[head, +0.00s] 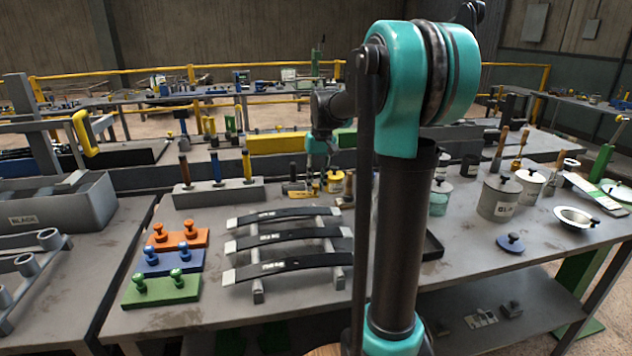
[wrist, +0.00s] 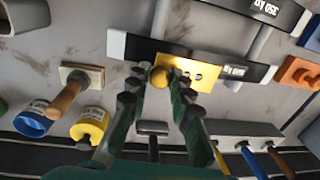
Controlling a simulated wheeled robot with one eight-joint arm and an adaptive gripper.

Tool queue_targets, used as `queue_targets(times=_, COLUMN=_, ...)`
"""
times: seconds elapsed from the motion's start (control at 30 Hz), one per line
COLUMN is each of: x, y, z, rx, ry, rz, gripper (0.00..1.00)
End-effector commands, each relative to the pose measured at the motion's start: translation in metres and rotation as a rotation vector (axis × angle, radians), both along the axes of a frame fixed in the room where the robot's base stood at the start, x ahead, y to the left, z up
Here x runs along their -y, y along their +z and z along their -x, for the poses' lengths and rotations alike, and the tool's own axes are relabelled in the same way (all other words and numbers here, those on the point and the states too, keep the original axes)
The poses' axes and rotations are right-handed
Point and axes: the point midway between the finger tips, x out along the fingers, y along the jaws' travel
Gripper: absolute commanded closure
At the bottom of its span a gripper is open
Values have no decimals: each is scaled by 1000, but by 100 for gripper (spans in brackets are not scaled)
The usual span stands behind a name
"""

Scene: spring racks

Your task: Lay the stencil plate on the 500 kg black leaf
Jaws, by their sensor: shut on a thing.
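The stencil plate (wrist: 205,71) is a yellow plate with a round knob and small cut-outs. My gripper (wrist: 161,88) is shut on its knob; in the head view my gripper (head: 319,176) is small and partly hidden. Three curved black leaves with pale ends lie across grey supports: a far leaf (head: 283,215), a middle leaf (head: 285,238) and a near leaf (head: 290,264). Their white labels are too small to read surely. In the wrist view the plate overlaps the far leaf (wrist: 142,50); I cannot tell whether they touch.
Orange (head: 164,240), blue (head: 160,262) and green (head: 155,291) knobbed blocks stand left of the leaves. Behind is a grey rack (head: 219,194) of handled tools. A yellow can (wrist: 90,124), blue can (wrist: 34,121) and brush (wrist: 70,95) stand near my gripper. Lidded pots stand right.

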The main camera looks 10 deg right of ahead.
Motion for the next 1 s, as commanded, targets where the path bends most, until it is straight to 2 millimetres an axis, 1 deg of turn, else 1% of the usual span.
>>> queue_targets(times=0.5, x=0, y=-41, z=0, rx=0, ry=0, rz=0, gripper=100)
queue_targets(times=0.7, x=0, y=-49, z=0, rx=0, ry=0, rz=0, gripper=100)
queue_targets(times=1.0, x=0, y=-51, z=0, rx=0, ry=0, rz=0, gripper=100)
